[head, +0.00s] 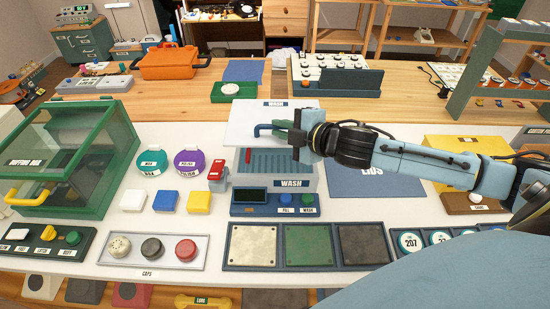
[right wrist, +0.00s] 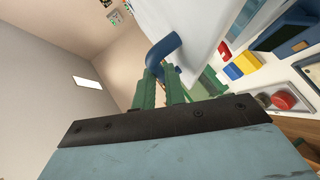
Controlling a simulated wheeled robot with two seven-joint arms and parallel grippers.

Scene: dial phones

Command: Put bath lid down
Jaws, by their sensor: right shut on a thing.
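The bath (head: 275,182) is a grey basin labelled WASH on the white worktop, with a ridged blue-grey inside showing. Its white lid (head: 250,115) is raised at the back of the bath. A blue bent handle (head: 262,130) sticks out from the lid; it also shows in the right wrist view (right wrist: 165,48). My right gripper (head: 285,130) has its green fingers shut on this handle; they also show in the right wrist view (right wrist: 162,88). The gripper and arm hide part of the lid's right side. My left gripper is in neither view.
A blue mat marked LIDS (head: 375,180) lies right of the bath, under my right arm. A green glass box (head: 75,155) is far left.

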